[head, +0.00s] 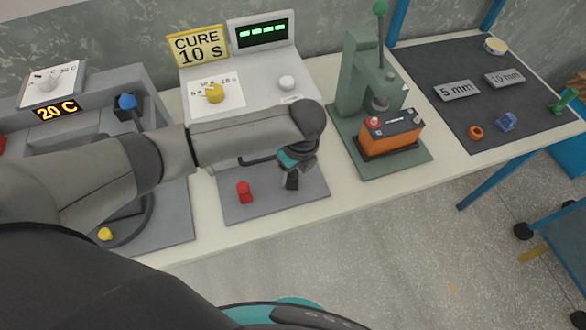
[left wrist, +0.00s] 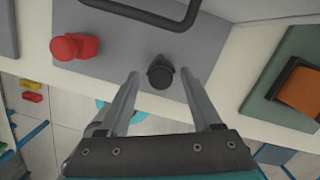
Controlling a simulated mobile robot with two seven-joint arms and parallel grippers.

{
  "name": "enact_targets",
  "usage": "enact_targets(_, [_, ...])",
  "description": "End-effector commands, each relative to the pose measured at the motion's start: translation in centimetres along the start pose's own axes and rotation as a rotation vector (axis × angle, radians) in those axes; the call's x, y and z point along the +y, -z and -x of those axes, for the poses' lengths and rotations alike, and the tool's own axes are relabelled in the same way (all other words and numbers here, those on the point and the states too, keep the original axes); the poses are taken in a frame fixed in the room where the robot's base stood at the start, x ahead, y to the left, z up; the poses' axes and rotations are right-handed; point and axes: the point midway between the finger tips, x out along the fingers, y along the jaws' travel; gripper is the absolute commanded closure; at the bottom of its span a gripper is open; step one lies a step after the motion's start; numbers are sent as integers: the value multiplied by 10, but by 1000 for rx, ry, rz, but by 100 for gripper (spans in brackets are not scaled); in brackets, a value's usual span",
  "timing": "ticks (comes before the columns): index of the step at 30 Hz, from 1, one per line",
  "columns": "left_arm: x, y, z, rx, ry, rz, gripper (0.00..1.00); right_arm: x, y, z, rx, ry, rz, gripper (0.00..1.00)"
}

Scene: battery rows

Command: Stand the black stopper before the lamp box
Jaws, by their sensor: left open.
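The black stopper (left wrist: 160,75) is on the grey mat in front of the lamp box (head: 262,80). The lamp box is pale grey with a green display and a yellow knob. My left gripper (head: 291,176) is open and points down over the mat. In the left wrist view its two fingers lie either side of the stopper, near their tips; I cannot tell whether they touch it. In the head view the gripper largely hides the stopper. My right gripper is not in view.
A red stopper (head: 244,192) stands left on the same mat (head: 262,208). The lamp box's dark handle (left wrist: 180,18) is close behind. A green press (head: 358,85) with an orange battery (head: 391,135) stands to the right. A yellow stopper (head: 105,234) is at the left station.

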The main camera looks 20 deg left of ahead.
Motion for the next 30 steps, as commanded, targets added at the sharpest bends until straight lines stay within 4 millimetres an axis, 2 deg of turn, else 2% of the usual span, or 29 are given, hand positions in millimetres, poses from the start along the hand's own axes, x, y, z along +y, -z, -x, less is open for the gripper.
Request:
enact_targets(5, [-2, -1, 27, 0, 5, 1, 35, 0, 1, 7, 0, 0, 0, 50])
enact_targets(12, [-2, -1, 80, 0, 5, 0, 35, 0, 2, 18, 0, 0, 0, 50])
enact_targets(18, [-1, -1, 111, 1, 3, 1, 35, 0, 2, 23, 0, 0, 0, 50])
enact_targets(23, [-1, -1, 121, 0, 2, 2, 35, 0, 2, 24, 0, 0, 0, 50])
enact_targets(30, [-1, 0, 121, 0, 1, 2, 35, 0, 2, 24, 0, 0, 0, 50])
